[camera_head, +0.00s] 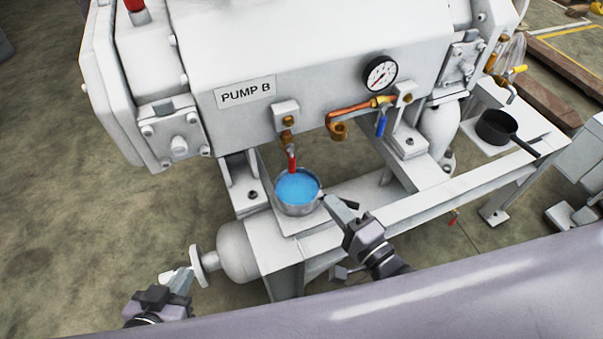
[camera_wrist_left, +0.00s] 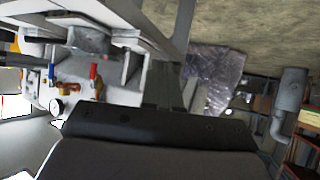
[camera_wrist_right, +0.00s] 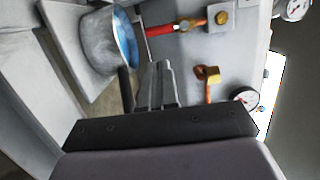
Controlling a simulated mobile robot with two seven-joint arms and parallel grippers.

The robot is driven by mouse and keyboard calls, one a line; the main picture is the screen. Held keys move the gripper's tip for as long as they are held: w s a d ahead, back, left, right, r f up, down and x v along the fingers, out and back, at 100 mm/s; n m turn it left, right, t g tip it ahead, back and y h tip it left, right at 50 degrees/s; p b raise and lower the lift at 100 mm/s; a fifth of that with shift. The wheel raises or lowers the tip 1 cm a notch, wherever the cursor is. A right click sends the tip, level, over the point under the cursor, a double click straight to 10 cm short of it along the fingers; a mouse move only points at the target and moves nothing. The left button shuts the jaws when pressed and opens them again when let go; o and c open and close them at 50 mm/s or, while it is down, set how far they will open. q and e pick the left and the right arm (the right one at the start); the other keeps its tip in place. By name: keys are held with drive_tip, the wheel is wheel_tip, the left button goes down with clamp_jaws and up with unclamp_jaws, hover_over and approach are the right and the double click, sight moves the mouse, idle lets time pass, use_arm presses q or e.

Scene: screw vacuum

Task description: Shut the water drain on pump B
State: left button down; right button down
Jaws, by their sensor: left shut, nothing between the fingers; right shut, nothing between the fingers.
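The white pump carries the label PUMP B (camera_head: 246,92). Its drain valve is a brass fitting (camera_head: 288,121) on the front with a red lever (camera_head: 291,160) pointing down. The red lever also shows in the right wrist view (camera_wrist_right: 160,30). A metal pot (camera_head: 298,208) with blue water stands on the frame directly beneath it. My right gripper (camera_head: 330,202) is shut and empty, just right of the pot by its handle; its fingers (camera_wrist_right: 157,85) point towards the pump. My left gripper (camera_head: 172,275) is shut and empty, low at the left, apart from the valve.
A brass pipe with a blue lever (camera_head: 382,124) and a pressure gauge (camera_head: 380,74) are right of the drain. A dark pan (camera_head: 497,127) stands farther right beneath a yellow-handled valve (camera_head: 516,70). A rounded grey vessel (camera_head: 237,252) lies beside my left gripper. The frame rail (camera_head: 450,200) runs right.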

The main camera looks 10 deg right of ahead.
sight(292, 160)
use_arm(q)
drive_tip(key=shift+d, duration=0.1)
use_arm(e)
drive_tip(key=b+x, duration=0.2)
drive_tip(key=x, duration=0.6)
drive_tip(key=shift+w+a, duration=0.1)
drive_tip(key=shift+w, duration=0.25)
use_arm(q)
drive_tip(key=shift+w+d+r+t+h, duration=0.3)
drive_tip(key=shift+w+d+r, duration=0.15)
drive_tip(key=shift+d, duration=0.2)
use_arm(e)
drive_tip(key=shift+w+a, duration=0.25)
drive_tip(key=shift+w, duration=0.3)
use_arm(q)
drive_tip(key=shift+f+m, duration=0.1)
drive_tip(key=shift+m, duration=0.2)
use_arm(e)
drive_tip(key=shift+a+m, duration=0.1)
drive_tip(key=shift+m, duration=0.2)
use_arm(q)
drive_tip(key=shift+b, duration=0.4)
use_arm(e)
drive_tip(key=shift+a+f+m, duration=0.1)
drive_tip(key=shift+a+m, duration=0.1)
drive_tip(key=shift+m, duration=0.2)
